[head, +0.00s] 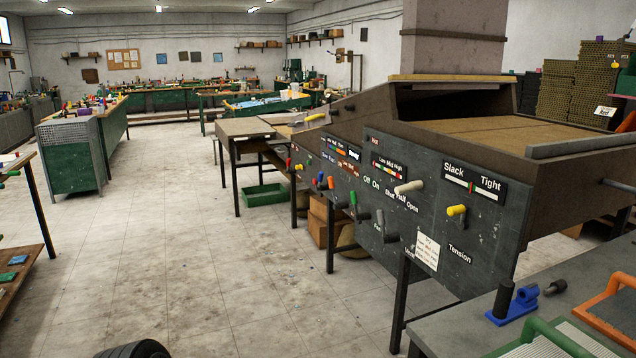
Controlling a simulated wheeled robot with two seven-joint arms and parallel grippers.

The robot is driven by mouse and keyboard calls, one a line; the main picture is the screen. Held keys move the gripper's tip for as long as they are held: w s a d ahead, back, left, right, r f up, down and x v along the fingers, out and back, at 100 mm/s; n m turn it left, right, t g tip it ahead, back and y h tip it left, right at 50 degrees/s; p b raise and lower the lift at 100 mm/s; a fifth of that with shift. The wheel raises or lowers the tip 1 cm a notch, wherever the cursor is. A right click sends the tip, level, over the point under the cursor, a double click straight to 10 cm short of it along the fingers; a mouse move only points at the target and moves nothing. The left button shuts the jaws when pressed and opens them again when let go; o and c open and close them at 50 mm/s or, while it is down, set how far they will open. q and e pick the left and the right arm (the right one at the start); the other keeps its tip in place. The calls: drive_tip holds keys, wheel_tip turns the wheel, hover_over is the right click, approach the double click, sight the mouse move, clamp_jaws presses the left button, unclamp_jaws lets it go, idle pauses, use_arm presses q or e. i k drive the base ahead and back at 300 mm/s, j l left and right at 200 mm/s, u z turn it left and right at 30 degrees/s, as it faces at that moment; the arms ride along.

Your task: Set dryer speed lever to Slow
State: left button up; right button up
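The dryer (488,240) is a large dark machine at the right with a sloping control panel on its near side. A yellow lever (457,210) stands under the "Slack / Tight" plate (473,184), above the word "Tension". A pale lever (409,187) sits by "Shut Half Open". Several small coloured levers, one of them green (353,198) and one red (290,163), crowd the panel's far end. The labels there are too small to read surely, so I cannot tell which lever is the speed lever or how it is set. Neither gripper is in view.
A grey bench (440,330) with a blue fixture (515,305) and green and orange frames fills the lower right corner. A paper notice (427,251) is on the panel. A green bin (264,196) lies under the far tables. The floor (190,270) left of the dryer is clear.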

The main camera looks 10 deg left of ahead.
sight(321, 173)
drive_tip(key=i+j+u, duration=0.35)
drive_tip(key=i, duration=0.8)
drive_tip(key=i+u, duration=0.35)
drive_tip(key=i, duration=0.85)
drive_tip(key=i+z, duration=0.25)
drive_tip(key=i, duration=0.15)
drive_tip(key=i+j+z, duration=0.25)
drive_tip(key=i, duration=0.15)
drive_tip(key=i+j+z, duration=0.55)
drive_tip(key=z, duration=0.2)
drive_tip(key=i+j+z, duration=0.6)
drive_tip(key=j+z, duration=0.3)
drive_tip(key=i+j+z, duration=0.15)
drive_tip(key=j+z, duration=0.4)
drive_tip(key=j, duration=0.2)
drive_tip(key=i, duration=0.05)
